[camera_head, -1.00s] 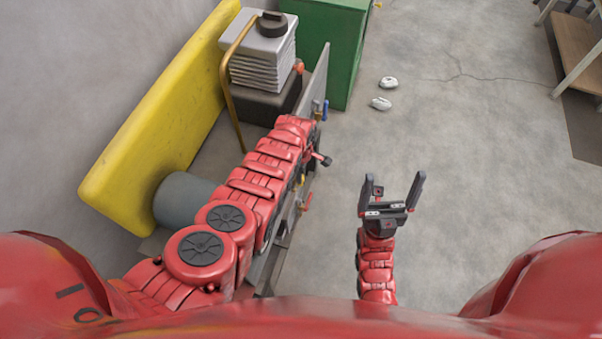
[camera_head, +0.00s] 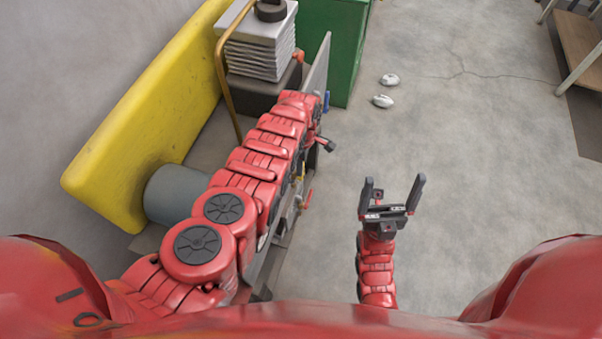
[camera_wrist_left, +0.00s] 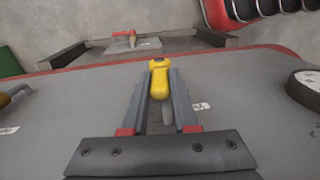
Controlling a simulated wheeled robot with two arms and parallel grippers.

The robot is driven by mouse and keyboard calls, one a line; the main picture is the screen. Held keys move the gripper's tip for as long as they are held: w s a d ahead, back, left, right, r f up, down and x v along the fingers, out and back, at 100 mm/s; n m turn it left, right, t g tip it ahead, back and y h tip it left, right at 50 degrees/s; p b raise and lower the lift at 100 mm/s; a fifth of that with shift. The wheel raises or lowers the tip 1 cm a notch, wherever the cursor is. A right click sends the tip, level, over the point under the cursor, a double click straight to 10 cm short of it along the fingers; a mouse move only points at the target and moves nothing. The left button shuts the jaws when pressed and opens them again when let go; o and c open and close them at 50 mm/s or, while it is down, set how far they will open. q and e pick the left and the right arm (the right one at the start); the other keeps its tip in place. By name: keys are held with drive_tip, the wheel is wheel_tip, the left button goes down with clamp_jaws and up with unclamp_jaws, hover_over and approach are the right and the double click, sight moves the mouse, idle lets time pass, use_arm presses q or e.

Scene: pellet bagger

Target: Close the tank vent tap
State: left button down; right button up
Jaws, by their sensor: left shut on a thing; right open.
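In the left wrist view, a tap with a yellow handle (camera_wrist_left: 159,80) stands out from a grey panel (camera_wrist_left: 90,100). My left gripper (camera_wrist_left: 160,88) is shut on this yellow handle, with one finger on each side. A small white label beside it is too small to read, so I cannot tell which tap it is. In the head view, my left arm hides most of the panel and the gripper's fingers. My right gripper (camera_head: 392,193) is open and empty above bare floor.
A red-handled tap (camera_wrist_left: 124,36) and a round gauge (camera_wrist_left: 308,88) show in the left wrist view.

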use_arm(q)
drive_tip(key=shift+w+d+f+g+b, duration=0.2)
drive_tip(key=shift+w+f+g+b, duration=0.35)
drive_tip(key=shift+b, duration=5.1)
drive_tip(key=shift+s+r+b, duration=0.15)
drive_tip(key=shift+r+b, duration=0.25)
drive_tip(key=shift+r, duration=0.15)
drive_tip(key=c, duration=0.7)
unclamp_jaws()
